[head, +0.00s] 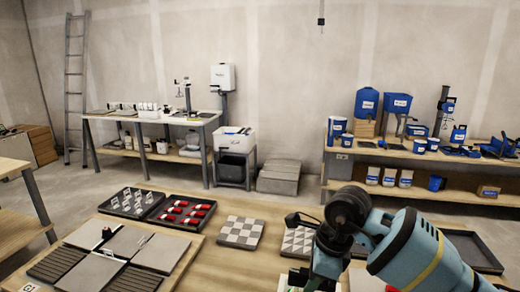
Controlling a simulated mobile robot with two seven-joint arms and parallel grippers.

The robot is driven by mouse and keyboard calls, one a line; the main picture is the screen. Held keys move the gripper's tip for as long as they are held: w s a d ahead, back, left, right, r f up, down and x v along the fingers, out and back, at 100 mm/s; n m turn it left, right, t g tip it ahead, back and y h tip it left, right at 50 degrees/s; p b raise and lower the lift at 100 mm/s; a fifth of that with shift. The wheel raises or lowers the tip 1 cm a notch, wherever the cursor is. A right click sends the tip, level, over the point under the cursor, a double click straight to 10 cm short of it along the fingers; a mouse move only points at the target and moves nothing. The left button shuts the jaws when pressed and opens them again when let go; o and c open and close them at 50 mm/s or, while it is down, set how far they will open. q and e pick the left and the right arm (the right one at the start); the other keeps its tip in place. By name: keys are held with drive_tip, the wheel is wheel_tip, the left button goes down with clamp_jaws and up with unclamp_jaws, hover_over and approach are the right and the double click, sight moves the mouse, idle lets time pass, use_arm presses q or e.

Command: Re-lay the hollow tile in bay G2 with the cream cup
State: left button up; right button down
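A board (185,262) at the lower left holds large grey tiles (156,251) and dark grooved strips (60,264). A label reading G1 is at its front left corner; no G2 label is readable, and I cannot tell which tile is hollow. A small dark upright item stands on the board's back tile. I cannot make out a cream cup. My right arm comes in from the lower right, over the table's right part. Its dark end (300,219) is partly hidden by the wrist, so its fingers cannot be read. My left gripper is out of view.
A black tray of pale clips (132,202) and a tray of red-and-white items (187,213) lie behind the board. A checkered panel (240,232) and a triangle-patterned panel (297,242) lie further right. Benches stand along the back wall.

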sight(297, 271)
drive_tip(key=shift+w+a+r, duration=0.1)
drive_tip(key=shift+w+a, duration=0.15)
drive_tip(key=shift+a, duration=0.65)
drive_tip(key=shift+w+a, duration=0.2)
drive_tip(key=shift+a, duration=0.65)
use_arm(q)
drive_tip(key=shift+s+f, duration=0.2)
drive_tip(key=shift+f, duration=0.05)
